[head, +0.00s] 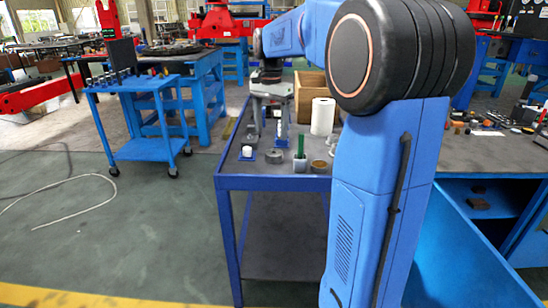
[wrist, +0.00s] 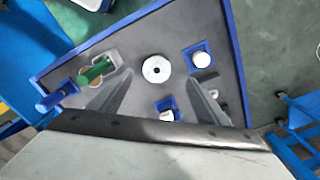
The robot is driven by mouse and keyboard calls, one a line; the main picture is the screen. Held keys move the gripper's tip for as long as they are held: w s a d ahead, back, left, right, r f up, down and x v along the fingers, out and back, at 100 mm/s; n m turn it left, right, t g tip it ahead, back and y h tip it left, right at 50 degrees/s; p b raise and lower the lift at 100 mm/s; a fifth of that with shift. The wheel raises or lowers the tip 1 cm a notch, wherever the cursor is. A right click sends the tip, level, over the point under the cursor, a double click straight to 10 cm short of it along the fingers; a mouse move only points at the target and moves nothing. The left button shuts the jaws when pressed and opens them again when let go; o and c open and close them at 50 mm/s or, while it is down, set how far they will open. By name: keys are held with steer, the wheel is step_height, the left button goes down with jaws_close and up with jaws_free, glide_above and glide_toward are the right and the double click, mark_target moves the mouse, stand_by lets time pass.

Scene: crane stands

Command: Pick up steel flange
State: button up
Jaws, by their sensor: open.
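The steel flange is a grey round disc with a centre hole. It lies flat on the dark top of the blue-framed table (head: 225,183), near its front end, in the head view (head: 274,157). In the wrist view the flange (wrist: 156,69) appears in the upper middle, just beyond and between the fingertips. My gripper (head: 267,137) hangs above the table with its fingers pointing down. In the wrist view my gripper (wrist: 159,78) has its two grey fingers spread wide, with nothing between them. The flange is fully visible there, apart from both fingers.
A white piece on a blue base (head: 247,153) stands left of the flange. A green cylinder (head: 300,148) in a grey holder and a brown ring (head: 319,166) stand right. A paper roll (head: 322,116) and wooden box (head: 311,93) are farther back. A blue cart (head: 135,105) stands left.

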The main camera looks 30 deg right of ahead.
mark_target(274, 152)
step_height(274, 152, down, 3)
steer(key=shift+r, duration=0.2)
steer(key=shift+s+d+f, duration=0.1)
steer(key=shift+d+f, duration=0.05)
steer(key=shift+f, duration=0.75)
steer(key=shift+w+d+f, duration=0.1)
steer(key=shift+d+f, duration=0.1)
steer(key=shift+f, duration=0.65)
steer(key=shift+s+d+f, duration=0.1)
steer(key=shift+d+f, duration=0.05)
steer(key=shift+f, duration=0.75)
steer(key=c, duration=1.6)
steer(key=shift+r, duration=0.15)
